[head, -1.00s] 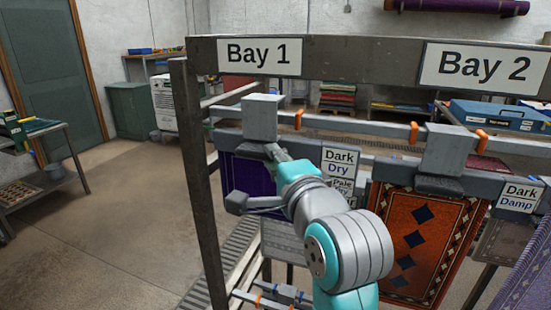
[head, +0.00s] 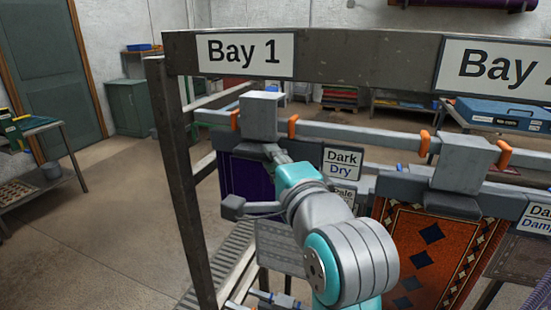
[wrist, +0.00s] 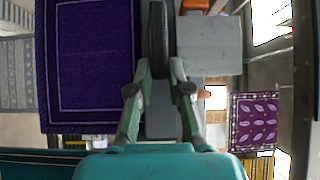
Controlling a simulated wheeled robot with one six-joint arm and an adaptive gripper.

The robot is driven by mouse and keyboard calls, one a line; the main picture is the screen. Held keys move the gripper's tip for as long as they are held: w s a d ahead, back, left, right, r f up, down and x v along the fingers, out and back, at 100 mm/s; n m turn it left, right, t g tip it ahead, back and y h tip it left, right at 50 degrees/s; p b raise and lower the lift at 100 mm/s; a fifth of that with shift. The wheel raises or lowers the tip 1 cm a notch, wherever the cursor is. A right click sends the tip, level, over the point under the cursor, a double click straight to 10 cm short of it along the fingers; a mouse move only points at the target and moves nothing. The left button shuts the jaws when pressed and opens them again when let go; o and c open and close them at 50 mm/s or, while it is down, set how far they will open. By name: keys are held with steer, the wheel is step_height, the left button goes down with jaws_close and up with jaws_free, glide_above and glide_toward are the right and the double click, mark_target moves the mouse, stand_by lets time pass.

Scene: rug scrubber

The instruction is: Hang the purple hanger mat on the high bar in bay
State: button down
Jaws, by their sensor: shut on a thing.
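The purple hanger mat (head: 243,176) hangs upright in Bay 1 from a grey hanger with a square block (head: 262,116) on top. In the wrist view the mat (wrist: 95,55) is dark purple with a thin pale border. My gripper (wrist: 160,92) is shut on the dark grey part of the hanger, beside the block (wrist: 210,45). In the head view the block overlaps the high bar (head: 350,134), between two orange stops. I cannot tell whether it rests on the bar. My arm hides part of the mat and hanger.
An orange patterned rug (head: 425,250) hangs in the bay to the right, its block (head: 465,163) between orange stops. The Bay 1 sign (head: 245,55) is on the frame's top beam. A frame post (head: 180,180) stands close left.

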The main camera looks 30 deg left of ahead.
steer(key=shift+f, duration=1.5)
